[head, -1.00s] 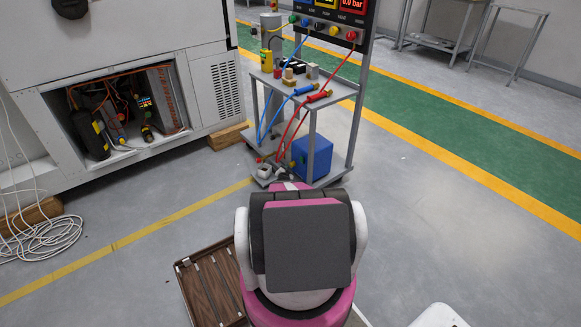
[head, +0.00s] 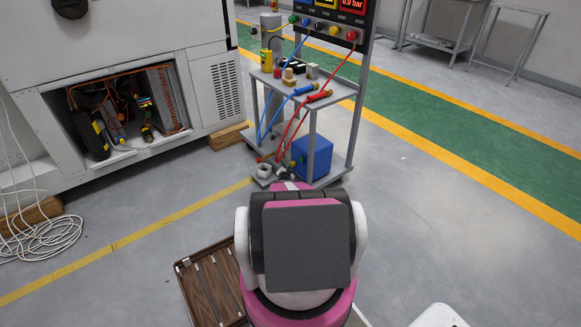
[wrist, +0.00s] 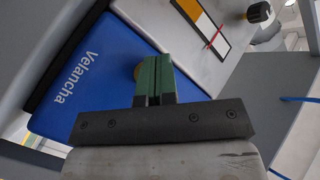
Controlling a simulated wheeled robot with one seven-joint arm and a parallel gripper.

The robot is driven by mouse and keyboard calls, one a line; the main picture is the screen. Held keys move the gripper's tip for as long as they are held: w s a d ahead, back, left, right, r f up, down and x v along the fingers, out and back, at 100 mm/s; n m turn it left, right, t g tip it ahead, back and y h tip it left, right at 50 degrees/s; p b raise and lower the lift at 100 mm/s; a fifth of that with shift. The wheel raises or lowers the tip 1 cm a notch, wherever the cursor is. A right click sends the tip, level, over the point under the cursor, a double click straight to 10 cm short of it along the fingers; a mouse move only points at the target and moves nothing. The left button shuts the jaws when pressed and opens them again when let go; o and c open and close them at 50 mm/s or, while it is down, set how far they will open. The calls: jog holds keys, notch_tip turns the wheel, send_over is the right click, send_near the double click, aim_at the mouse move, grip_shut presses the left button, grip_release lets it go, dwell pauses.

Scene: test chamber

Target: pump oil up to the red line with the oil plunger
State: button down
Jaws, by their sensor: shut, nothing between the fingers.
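My gripper (wrist: 155,66) shows in the wrist view with its green fingers closed together and nothing between them. Just left of the fingers, partly hidden by them, is a small brass-coloured round part (wrist: 138,72) against a blue panel (wrist: 98,82) marked "Velancha". I cannot tell whether the fingers touch it or whether it is the oil plunger. Up and to the right, a strip gauge (wrist: 201,22) with orange and white fields carries the red line (wrist: 214,38). In the head view my arm hides the gripper; a blue box (head: 318,158) stands on the trolley's low shelf.
A black knob (wrist: 258,12) sits right of the gauge. The trolley (head: 349,135) carries hoses and small parts, with a display panel (head: 326,14) above. An open cabinet (head: 205,55) stands left and a brown tray (head: 213,283) lies near my base.

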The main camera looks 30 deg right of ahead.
jog(key=shift+d, duration=0.75)
dwell(0.6)
jog(key=shift+a, duration=1.5)
jog(key=a, duration=0.5)
jog(key=shift+s, duration=0.3)
dwell(0.5)
